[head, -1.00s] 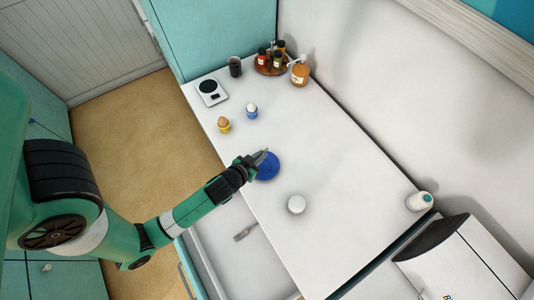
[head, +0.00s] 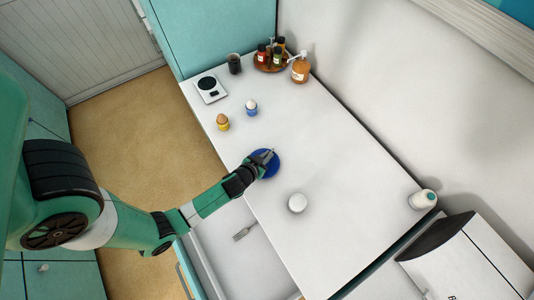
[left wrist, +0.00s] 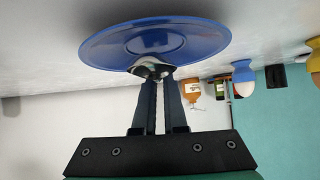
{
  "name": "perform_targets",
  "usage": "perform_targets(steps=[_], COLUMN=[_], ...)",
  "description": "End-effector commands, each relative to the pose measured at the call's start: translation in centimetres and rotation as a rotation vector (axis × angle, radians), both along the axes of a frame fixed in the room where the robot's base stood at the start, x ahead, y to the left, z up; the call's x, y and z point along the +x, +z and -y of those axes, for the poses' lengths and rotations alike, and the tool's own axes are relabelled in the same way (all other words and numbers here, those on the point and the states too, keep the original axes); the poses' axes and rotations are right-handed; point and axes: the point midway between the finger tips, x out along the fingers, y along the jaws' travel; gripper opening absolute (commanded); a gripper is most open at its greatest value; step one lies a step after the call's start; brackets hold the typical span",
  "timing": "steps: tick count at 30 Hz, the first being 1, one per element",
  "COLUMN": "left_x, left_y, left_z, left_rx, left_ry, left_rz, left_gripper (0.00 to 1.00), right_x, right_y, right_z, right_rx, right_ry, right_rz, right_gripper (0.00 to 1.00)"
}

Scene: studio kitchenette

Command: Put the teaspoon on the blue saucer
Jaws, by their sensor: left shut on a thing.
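The blue saucer (head: 272,171) lies on the white counter, partly hidden by my left gripper (head: 269,158) in the head view. In the left wrist view the saucer (left wrist: 110,45) is just beyond the fingertips of my left gripper (left wrist: 158,82). The fingers are shut on the teaspoon (left wrist: 150,67), whose shiny metal part shows between the tips and the saucer's near edge. I cannot tell whether the spoon touches the saucer. The spoon is too small to make out in the head view. My right gripper is not in view.
Two egg cups with eggs, a yellow one (head: 223,123) and a blue one (head: 251,108), stand beyond the saucer. A white round object (head: 297,203) stands nearer. A fork (head: 243,232) lies in the open drawer (head: 225,244). The counter right of the saucer is clear.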

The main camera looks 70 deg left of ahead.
Motion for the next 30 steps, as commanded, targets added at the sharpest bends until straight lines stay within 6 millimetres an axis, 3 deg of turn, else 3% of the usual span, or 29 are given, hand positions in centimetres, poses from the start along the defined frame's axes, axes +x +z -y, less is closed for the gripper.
perform_targets(steps=[9, 10, 15, 23, 28, 30], left_x=[0.0, 0.0, 0.0, 0.0, -0.1, -1.2], left_y=[-1.1, -1.1, -1.0, -0.8, 0.9, 1.1], left_z=[0.0, 0.0, 0.0, 0.0, 0.1, 1.0], left_rx=[0.001, 0.001, 0.000, -0.001, -0.001, 0.000], left_ry=[-0.001, -0.001, -0.001, 0.000, 0.000, -0.003], left_rz=[-0.001, -0.001, -0.001, -0.001, -0.002, -0.001], left_gripper=[0.00, 0.11, 0.40, 0.40, 0.40, 0.40], right_x=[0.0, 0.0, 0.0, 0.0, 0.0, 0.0], right_y=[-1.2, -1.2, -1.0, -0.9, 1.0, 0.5], right_z=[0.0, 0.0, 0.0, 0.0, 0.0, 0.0], right_rx=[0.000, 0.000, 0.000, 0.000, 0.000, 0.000], right_ry=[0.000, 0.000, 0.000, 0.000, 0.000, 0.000], right_rz=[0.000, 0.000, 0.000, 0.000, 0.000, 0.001], right_gripper=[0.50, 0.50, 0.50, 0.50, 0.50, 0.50])
